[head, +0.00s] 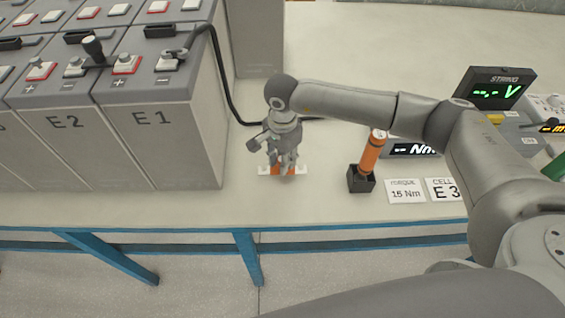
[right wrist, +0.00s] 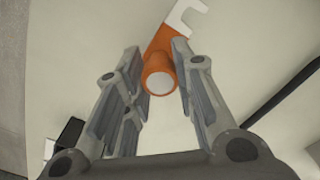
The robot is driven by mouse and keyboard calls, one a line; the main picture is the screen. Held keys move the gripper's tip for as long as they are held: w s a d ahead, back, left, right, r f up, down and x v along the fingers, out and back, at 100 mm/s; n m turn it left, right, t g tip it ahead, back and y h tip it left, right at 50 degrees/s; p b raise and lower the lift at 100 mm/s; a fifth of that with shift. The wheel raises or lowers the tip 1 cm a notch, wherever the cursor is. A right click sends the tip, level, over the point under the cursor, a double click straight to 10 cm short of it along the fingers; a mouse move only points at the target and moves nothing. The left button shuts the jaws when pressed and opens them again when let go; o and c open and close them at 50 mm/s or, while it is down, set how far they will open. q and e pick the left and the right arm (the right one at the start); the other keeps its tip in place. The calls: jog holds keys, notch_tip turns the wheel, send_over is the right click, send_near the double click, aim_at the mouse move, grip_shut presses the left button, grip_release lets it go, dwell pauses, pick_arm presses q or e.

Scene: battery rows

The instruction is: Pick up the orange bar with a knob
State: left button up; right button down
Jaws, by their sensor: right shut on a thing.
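The orange bar with a knob has an orange middle and white forked ends. In the head view the bar (head: 302,170) lies at table height, partly hidden under my right gripper (head: 282,166). In the right wrist view the bar's round orange knob with a pale top (right wrist: 159,80) stands between the two fingers of my right gripper (right wrist: 160,85), and one white fork (right wrist: 187,17) shows beyond. My right gripper is shut on the knob, pointing down. I cannot tell whether the bar touches the table. My left gripper is not in view.
Grey battery cells, including E1 (head: 165,128) and E2 (head: 65,135), stand at the left. An orange-handled tool (head: 373,150) stands in a black holder (head: 360,180) right of my gripper. Beyond are a 15 Nm card (head: 405,192), an E3 card (head: 445,190) and a STRING display (head: 495,88).

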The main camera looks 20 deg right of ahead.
jog(key=s+a+r+b, duration=0.4)
jog(key=s+a+r, duration=0.1)
jog(key=s+r, duration=0.6)
jog(key=shift+s+a, duration=0.15)
jog(key=shift+s, duration=0.8)
jog(key=shift+r, duration=0.1)
dwell(2.9)
